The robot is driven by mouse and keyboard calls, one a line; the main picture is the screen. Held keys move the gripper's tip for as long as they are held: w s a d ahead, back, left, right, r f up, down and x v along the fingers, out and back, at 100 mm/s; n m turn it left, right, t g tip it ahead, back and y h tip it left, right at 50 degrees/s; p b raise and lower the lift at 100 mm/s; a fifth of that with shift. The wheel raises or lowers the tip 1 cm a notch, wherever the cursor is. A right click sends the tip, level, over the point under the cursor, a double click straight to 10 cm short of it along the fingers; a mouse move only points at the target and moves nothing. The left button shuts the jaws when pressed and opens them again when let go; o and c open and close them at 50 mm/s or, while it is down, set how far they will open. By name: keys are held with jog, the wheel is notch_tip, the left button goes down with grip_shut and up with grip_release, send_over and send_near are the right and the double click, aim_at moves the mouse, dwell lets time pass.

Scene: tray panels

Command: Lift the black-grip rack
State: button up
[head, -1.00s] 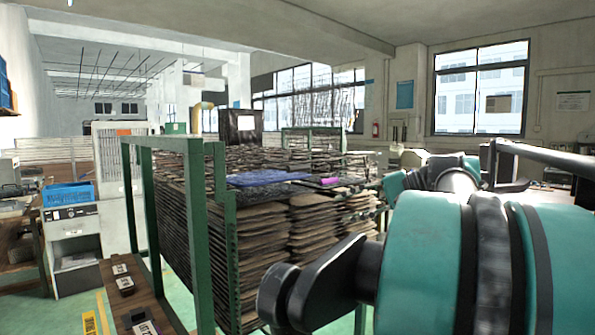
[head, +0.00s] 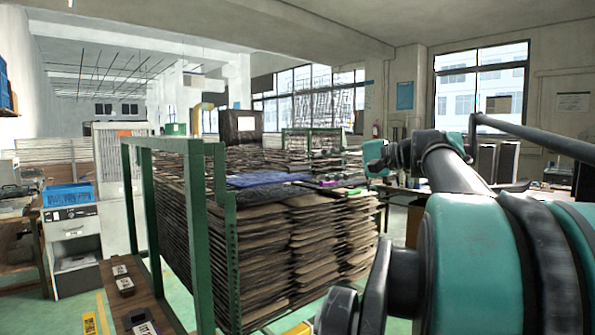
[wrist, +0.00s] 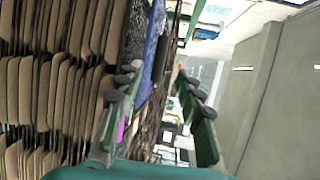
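I cannot pick out a rack with clearly black grips. A green metal rack frame (head: 195,230) stands in front of tall stacks of brown panels (head: 300,240), which also fill the left of the wrist view (wrist: 60,90). A blue sheet (head: 265,180), a magenta piece (head: 330,183) and a green piece (head: 357,191) lie on top of the stacks. In the wrist view, my gripper (wrist: 157,70) has its green fingers with dark pads spread apart. I see nothing held between them. The fingertips do not show clearly in the head view.
A brown bench (head: 150,300) with small dark labelled boxes is at the lower left. A white cabinet (head: 75,250) with a blue crate (head: 68,196) stands beyond it. A table with dark equipment is at the back right. Green floor shows at the left.

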aim_at(301, 169)
jog(key=x, duration=0.9)
jog(key=shift+d, duration=0.1)
grip_shut()
